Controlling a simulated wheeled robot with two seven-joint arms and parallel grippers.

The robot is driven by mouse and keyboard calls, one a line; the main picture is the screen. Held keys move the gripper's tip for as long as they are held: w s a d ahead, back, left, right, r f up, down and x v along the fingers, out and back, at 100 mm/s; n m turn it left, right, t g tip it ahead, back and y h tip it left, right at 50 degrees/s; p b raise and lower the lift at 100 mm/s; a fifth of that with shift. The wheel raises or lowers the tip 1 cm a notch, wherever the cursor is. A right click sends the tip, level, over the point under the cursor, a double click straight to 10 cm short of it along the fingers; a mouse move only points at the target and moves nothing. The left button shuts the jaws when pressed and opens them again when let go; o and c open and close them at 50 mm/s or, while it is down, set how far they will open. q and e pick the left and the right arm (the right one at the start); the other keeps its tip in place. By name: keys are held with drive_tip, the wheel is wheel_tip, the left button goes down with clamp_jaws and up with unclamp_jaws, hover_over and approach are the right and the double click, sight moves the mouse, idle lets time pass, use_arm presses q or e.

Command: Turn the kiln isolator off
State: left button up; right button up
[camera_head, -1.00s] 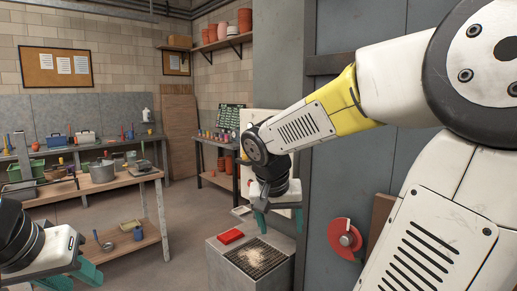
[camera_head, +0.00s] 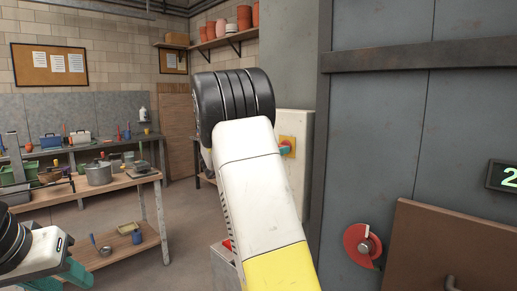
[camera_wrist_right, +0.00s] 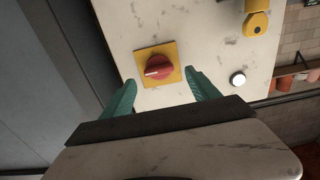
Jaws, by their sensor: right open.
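The kiln isolator is a red rotary knob (camera_wrist_right: 158,68) on a yellow square plate (camera_wrist_right: 142,54), mounted on a pale box. Its white mark points left in the right wrist view. In the head view the yellow plate (camera_head: 293,141) shows just right of my right arm, which covers part of the box. My right gripper (camera_wrist_right: 160,78) is open, with one teal finger on either side of the knob's lower area. I cannot tell if they touch it. My left gripper (camera_head: 62,280) is at the lower left, with its fingers apart and empty, far from the isolator.
The pale box (camera_head: 302,185) also carries a yellow fitting (camera_wrist_right: 257,22) and a white round button (camera_wrist_right: 238,79). The grey kiln wall (camera_head: 390,130) with a red disc (camera_head: 357,243) stands to the right. A workbench (camera_head: 110,178) is at left.

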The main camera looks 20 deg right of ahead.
drive_tip(key=shift+x, duration=1.65)
drive_tip(key=shift+s, duration=0.1)
drive_tip(key=c, duration=1.4)
drive_tip(key=shift+o, duration=0.2)
drive_tip(key=shift+w+a+f+n, duration=0.1)
drive_tip(key=shift+n, duration=4.4)
drive_tip(key=shift+w+a+f+n, duration=0.1)
drive_tip(key=shift+n, duration=4.4)
